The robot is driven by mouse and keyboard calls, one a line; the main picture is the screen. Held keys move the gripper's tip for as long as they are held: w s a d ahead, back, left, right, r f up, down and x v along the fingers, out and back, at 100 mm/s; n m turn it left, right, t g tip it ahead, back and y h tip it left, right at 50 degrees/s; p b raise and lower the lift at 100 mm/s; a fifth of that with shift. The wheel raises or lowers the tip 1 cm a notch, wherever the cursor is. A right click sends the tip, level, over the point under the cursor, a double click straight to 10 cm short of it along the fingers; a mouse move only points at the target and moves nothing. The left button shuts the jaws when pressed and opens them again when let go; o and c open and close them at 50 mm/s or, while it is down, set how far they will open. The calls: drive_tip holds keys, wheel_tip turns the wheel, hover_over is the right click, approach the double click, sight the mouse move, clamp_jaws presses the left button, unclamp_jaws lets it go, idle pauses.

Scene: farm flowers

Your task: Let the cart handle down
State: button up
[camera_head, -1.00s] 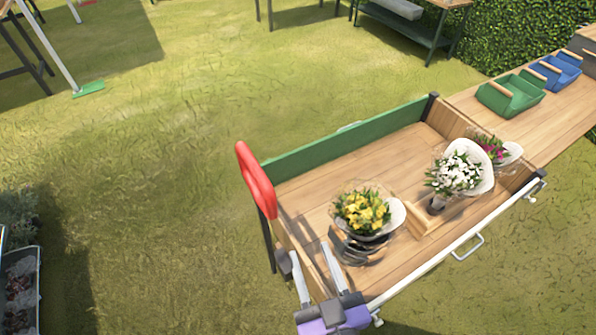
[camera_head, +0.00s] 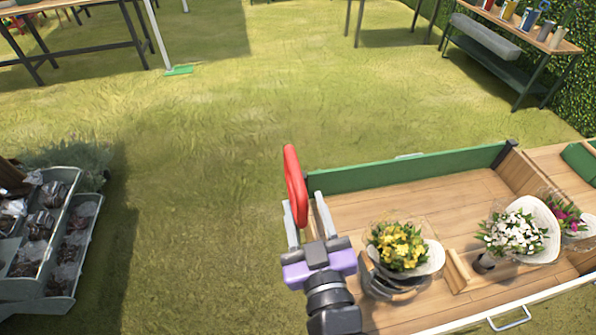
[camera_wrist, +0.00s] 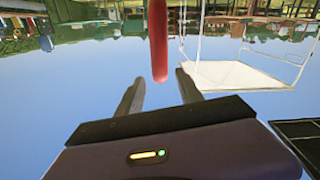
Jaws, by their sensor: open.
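The cart (camera_head: 420,165) is a wooden flower cart with a green far side. Its red handle (camera_head: 295,187) stands upright at the cart's left end. My gripper (camera_head: 302,200) is open, with its two grey fingers on either side of the handle's lower part in the head view. The wrist view appears upside down; there the red handle (camera_wrist: 158,42) comes in from the top edge, lined up with the gap between my open fingers (camera_wrist: 160,82). Whether the handle touches a finger cannot be told.
Yellow (camera_head: 398,245), white (camera_head: 513,235) and pink (camera_head: 563,215) bouquets stand in the cart. Tiered planter trays (camera_head: 60,275) stand at the left. A table with cups (camera_head: 520,35) is at the back right. Open grass (camera_head: 210,200) lies left of the cart.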

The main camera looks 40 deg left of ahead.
sight(298, 176)
drive_tip(key=p+x, duration=0.2)
drive_tip(key=x, duration=0.4)
drive_tip(key=shift+w+a+r, duration=0.1)
drive_tip(key=shift+w+a, duration=0.05)
drive_tip(key=shift+a, duration=0.1)
drive_tip(key=shift+p+x, duration=0.3)
drive_tip(key=shift+x, duration=0.5)
drive_tip(key=shift+c, duration=0.2)
clamp_jaws()
drive_tip(key=shift+w+d, duration=0.1)
idle(0.4)
